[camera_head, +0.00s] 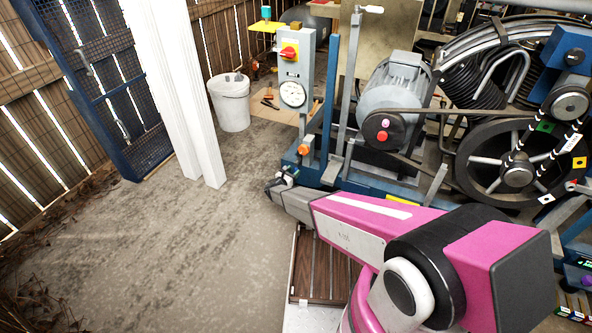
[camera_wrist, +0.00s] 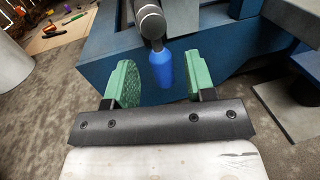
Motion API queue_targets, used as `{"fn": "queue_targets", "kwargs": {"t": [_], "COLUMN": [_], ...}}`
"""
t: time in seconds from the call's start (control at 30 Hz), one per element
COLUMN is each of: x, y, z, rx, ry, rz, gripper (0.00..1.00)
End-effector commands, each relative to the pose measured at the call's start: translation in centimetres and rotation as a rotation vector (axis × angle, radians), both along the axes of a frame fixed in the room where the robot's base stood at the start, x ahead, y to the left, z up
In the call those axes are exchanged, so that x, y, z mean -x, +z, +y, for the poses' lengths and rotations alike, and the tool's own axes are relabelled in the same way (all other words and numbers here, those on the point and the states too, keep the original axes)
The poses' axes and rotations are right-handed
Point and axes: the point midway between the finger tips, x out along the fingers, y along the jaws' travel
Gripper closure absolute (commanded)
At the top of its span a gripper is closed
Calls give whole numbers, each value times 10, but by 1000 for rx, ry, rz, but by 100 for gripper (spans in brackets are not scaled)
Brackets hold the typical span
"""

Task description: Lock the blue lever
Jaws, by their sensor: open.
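The blue lever (camera_wrist: 160,70) shows in the wrist view as a blue handle on a dark rounded joint, pointing down toward my gripper (camera_wrist: 159,80). My gripper is open, with one green pad on each side of the lever's line. The lever's blue end appears between the pads, nearer the right one, and I see no contact. How deep it sits between them is hard to tell. In the head view my gripper (camera_head: 281,183) is at the left end of the blue machine base, and the lever is hidden or too small to make out there.
The blue compressor frame (camera_wrist: 110,62) stands close behind the lever. In the head view a post with a gauge (camera_head: 292,94) and a red switch (camera_head: 288,52) rises above my gripper. A white bucket (camera_head: 231,103) stands on the floor further back.

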Motion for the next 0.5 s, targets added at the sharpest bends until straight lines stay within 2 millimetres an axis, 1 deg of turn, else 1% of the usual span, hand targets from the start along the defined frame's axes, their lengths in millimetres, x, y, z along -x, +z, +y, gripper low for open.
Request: {"fn": "queue_targets", "kwargs": {"t": [0.03,0.2,0.3,0.5], "x": [-8,-22,-25,-26], "y": [-1,0,0,0], "z": [-4,-12,-14,-15], "rx": [-1,-1,-1,-1], "ry": [-2,-1,0,0], "rz": [-1,-1,-1,-1], "gripper": [50,50,50,50]}}
